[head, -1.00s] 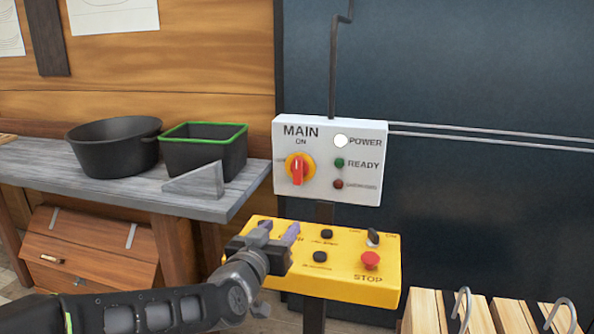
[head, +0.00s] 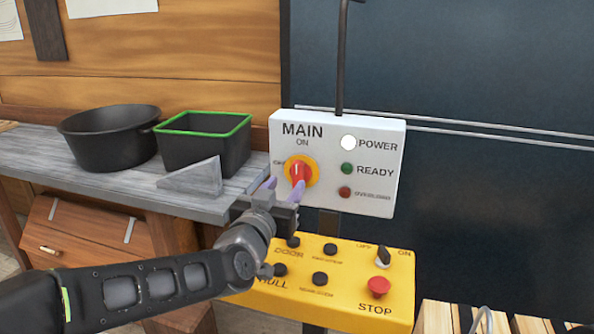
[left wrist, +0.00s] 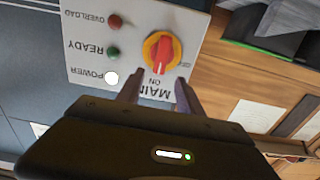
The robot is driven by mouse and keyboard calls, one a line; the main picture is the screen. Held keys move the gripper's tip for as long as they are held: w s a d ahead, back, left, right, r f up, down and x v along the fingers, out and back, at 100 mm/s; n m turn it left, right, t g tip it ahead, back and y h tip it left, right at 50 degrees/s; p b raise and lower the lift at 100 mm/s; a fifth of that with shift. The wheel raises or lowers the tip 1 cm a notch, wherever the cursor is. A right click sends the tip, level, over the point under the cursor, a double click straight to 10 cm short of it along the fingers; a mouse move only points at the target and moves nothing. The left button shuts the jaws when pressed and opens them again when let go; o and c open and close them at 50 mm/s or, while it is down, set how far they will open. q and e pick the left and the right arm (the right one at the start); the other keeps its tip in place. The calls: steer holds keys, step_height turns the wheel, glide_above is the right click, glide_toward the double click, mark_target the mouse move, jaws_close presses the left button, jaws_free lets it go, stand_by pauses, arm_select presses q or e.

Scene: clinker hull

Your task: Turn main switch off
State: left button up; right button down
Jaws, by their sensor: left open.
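The main switch (head: 299,172) is a red rotary knob on a yellow disc, on a white panel (head: 377,202) marked MAIN. Its red handle stands near upright, toward the ON label. The white POWER lamp (head: 348,142) looks lit. My left gripper (head: 282,184) is open just in front of and below the knob, with purple fingertips pointing at it. In the left wrist view the knob (left wrist: 161,54) shows upside down beyond and between the open fingertips (left wrist: 158,74), with nothing held. I cannot tell if a finger touches it. My right gripper is not in view.
Below the panel is a yellow control box (head: 340,295) with black buttons, a small OFF/ON switch and a red STOP button (head: 379,286). At left, a grey bench (head: 120,190) bears a black pot (head: 108,138) and a green-rimmed black bin (head: 205,145).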

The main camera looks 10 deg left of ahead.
mark_target(296, 171)
arm_select(q)
steer(key=w, duration=0.2)
steer(key=w+p, duration=0.1)
steer(key=w, duration=0.5)
steer(key=shift+d+p, duration=0.25)
steer(key=shift+p, duration=0.1)
jaws_close()
